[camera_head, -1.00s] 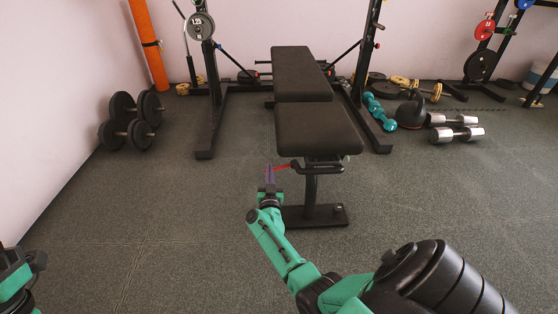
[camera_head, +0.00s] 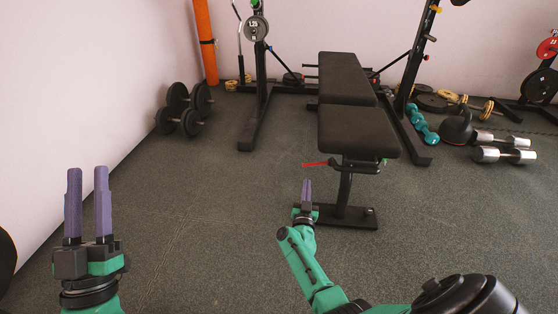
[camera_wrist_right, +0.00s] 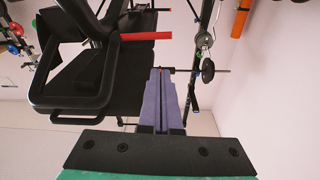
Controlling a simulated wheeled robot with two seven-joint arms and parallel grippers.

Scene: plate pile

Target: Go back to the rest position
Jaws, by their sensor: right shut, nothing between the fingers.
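My left gripper (camera_head: 88,172) stands upright at the lower left of the head view, its two purple fingers apart with nothing between them. My right gripper (camera_head: 306,182) is in the lower middle of the head view, its purple fingers together and empty. It appears just left of the bench's post and below the red handle. In the right wrist view the fingers of this gripper (camera_wrist_right: 160,72) lie side by side and hold nothing. No plate is in either gripper.
A black bench (camera_head: 358,130) with a red handle (camera_head: 315,164) stands ahead. Dumbbells (camera_head: 178,122) lie by the left wall. Teal dumbbells (camera_head: 422,124), a kettlebell (camera_head: 456,128) and silver dumbbells (camera_head: 503,155) lie at right. The grey floor (camera_head: 215,215) between my grippers is clear.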

